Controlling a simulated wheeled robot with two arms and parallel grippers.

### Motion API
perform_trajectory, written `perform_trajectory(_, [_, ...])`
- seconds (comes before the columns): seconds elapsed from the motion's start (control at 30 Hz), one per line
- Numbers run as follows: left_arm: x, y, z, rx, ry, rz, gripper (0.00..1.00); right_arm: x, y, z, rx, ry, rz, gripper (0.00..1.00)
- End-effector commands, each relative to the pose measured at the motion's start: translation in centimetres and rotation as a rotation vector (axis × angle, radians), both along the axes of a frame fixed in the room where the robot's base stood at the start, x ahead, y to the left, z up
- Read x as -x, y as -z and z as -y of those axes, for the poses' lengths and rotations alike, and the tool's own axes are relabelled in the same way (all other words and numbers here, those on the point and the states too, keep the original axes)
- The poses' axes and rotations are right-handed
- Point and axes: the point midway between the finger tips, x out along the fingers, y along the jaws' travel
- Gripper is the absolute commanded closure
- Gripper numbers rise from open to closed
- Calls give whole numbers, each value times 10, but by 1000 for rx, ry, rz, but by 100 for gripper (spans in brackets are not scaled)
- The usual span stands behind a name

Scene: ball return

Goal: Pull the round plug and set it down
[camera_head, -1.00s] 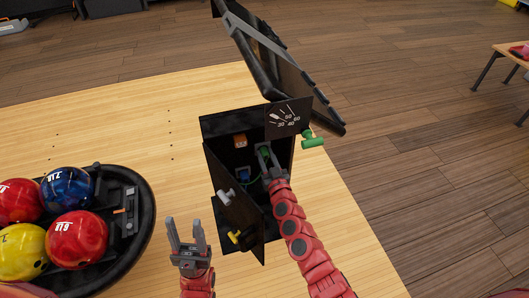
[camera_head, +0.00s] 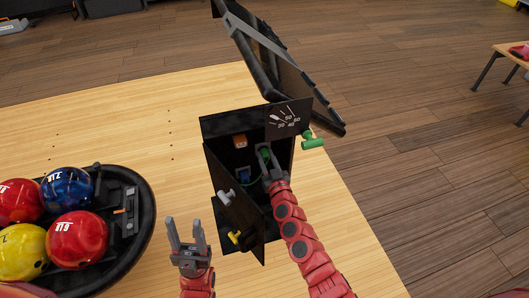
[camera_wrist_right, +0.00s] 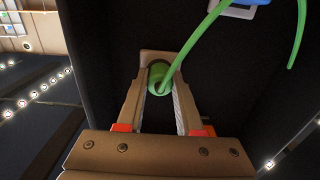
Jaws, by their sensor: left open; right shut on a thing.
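The round plug (camera_wrist_right: 158,80) is green, with a green cord (camera_wrist_right: 190,45) running from it up toward a blue fitting (camera_wrist_right: 243,3) in the right wrist view. My right gripper (camera_wrist_right: 160,85) is shut on the plug, with one finger on each side. In the head view my right gripper (camera_head: 266,158) is inside the open black cabinet (camera_head: 215,127), and its fingers mostly hide the plug. I cannot tell whether the plug is seated or free. My left gripper (camera_head: 187,238) is open and empty, in front of the cabinet over the wooden surface.
Inside the cabinet are an orange fitting (camera_head: 240,141) and a blue one (camera_head: 244,175). The open door (camera_head: 240,212) carries white and yellow handles. A green handle (camera_head: 312,140) juts out at right. A rack of bowling balls (camera_head: 125,225) stands left. Wood at the cabinet's left is clear.

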Motion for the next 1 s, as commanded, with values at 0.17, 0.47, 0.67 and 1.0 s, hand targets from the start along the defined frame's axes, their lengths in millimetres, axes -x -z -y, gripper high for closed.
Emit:
perform_trajectory(0.17, [0, -5, 0, 0, 0, 0, 50, 7, -1, 3, 1, 1, 0, 100])
perform_trajectory(0.47, [0, -11, 0, 0, 0, 0, 50, 18, -1, 6, 1, 0, 0, 100])
perform_trajectory(0.67, [0, -15, 0, 0, 0, 0, 50, 27, -1, 8, 0, -1, 0, 100])
perform_trajectory(1.0, [0, -21, 0, 0, 0, 0, 50, 39, -2, 12, 0, 0, 1, 100])
